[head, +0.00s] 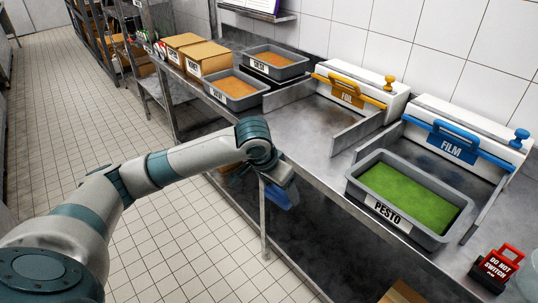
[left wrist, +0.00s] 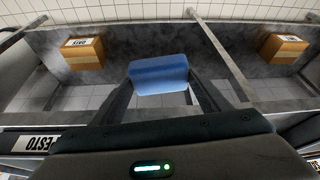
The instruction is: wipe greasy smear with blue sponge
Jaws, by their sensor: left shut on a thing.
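My left gripper (head: 277,190) hangs in front of the counter's front edge, with its fingers pointing down. It is shut on the blue sponge (head: 284,198), which is partly hidden by the hand in the head view. In the left wrist view the blue sponge (left wrist: 159,75) sits between the two fingertips, over the lower shelf. I cannot pick out a distinct greasy smear; the steel counter (head: 315,146) shows only dull, uneven dark patches. My right gripper is not in view.
A grey pan of green pesto (head: 352,186) stands at the counter's front right, before the blue FILM dispenser (head: 455,146). The yellow FOIL dispenser (head: 350,94) is behind. A red-handled DO NOT SWITCH block (head: 497,265) is at lower right. Boxes (left wrist: 84,52) lie on the lower shelf.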

